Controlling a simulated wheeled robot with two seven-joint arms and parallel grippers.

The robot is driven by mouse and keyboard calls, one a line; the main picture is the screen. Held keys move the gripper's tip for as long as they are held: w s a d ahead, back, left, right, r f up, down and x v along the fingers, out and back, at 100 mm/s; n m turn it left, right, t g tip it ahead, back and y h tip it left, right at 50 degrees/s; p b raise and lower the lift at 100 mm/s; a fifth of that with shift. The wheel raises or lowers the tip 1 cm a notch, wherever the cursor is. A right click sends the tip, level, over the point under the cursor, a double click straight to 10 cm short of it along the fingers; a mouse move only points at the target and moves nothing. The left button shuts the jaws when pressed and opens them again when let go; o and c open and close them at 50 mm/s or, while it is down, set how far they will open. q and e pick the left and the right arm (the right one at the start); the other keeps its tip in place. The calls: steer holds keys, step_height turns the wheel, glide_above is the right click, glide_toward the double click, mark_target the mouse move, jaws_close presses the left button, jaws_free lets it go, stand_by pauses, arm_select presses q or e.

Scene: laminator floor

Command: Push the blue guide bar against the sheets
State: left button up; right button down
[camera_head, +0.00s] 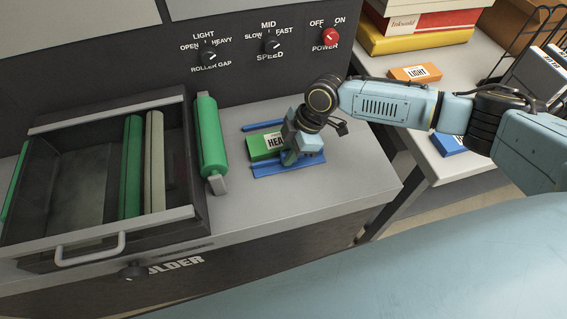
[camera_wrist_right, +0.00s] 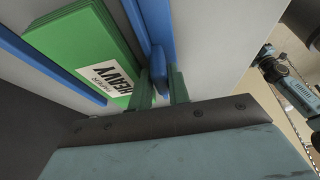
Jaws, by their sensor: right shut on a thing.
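The blue guide bar (camera_head: 262,171) lies on the grey machine top at the near side of the green sheets. My right gripper (camera_head: 293,157) is over it. In the right wrist view the green fingers (camera_wrist_right: 161,92) are shut on an upright blue tab (camera_wrist_right: 158,62) of the bar (camera_wrist_right: 154,20). The green sheets (camera_head: 260,153) lie in a flat stack with a white HEAVY label, and also show in the right wrist view (camera_wrist_right: 82,35). A narrow grey gap shows between sheets and bar. A second blue rail (camera_head: 265,126) runs along their far side. My left gripper is not in view.
A green roller (camera_head: 210,137) stands left of the sheets, beside an open tray (camera_head: 115,228) with rollers. The control panel (camera_head: 235,60) rises behind. At the right, a side table (camera_head: 440,165) holds an orange LIGHT pack (camera_head: 415,73) and boxes (camera_head: 415,35).

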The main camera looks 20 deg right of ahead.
steer(key=shift+s, duration=0.2)
steer(key=c, duration=1.4)
jaws_free()
